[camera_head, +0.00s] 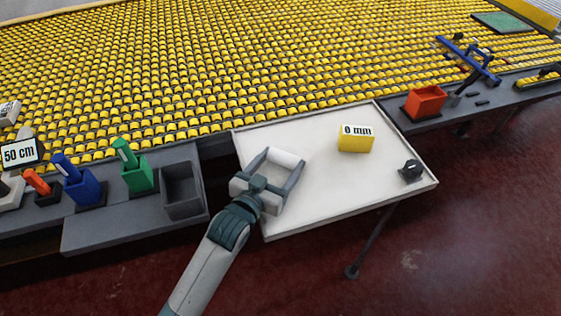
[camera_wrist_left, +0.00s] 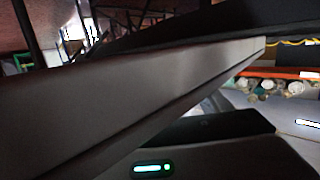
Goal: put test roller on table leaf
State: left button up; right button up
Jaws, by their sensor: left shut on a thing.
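The table leaf (camera_head: 330,200) is a pale, flat panel at the front edge of the yellow-studded bed in the head view. My left gripper (camera_head: 285,157) is over the left part of the leaf. Its two fingers are shut on a white cylinder, which I take as the test roller (camera_head: 287,160), held crosswise between the fingertips. I cannot tell whether the roller touches the leaf or is slightly above it. The left wrist view shows a long grey slab-like surface, and I cannot make out the roller there. My right gripper is not in view.
A yellow block marked "0 mm" (camera_head: 355,141) and a small black knob-like item (camera_head: 411,170) stand on the leaf. An empty grey bin (camera_head: 183,190) and green (camera_head: 139,178) and blue (camera_head: 84,188) holders are left of it. An orange box (camera_head: 425,101) is at right. The leaf's middle front is clear.

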pick_arm(q)
jog(key=o, duration=1.1)
jog(key=shift+f, duration=0.1)
jog(key=b+v, duration=0.1)
jog(key=v, duration=1)
jog(key=shift+s+a, duration=0.15)
jog(key=shift+s, duration=0.25)
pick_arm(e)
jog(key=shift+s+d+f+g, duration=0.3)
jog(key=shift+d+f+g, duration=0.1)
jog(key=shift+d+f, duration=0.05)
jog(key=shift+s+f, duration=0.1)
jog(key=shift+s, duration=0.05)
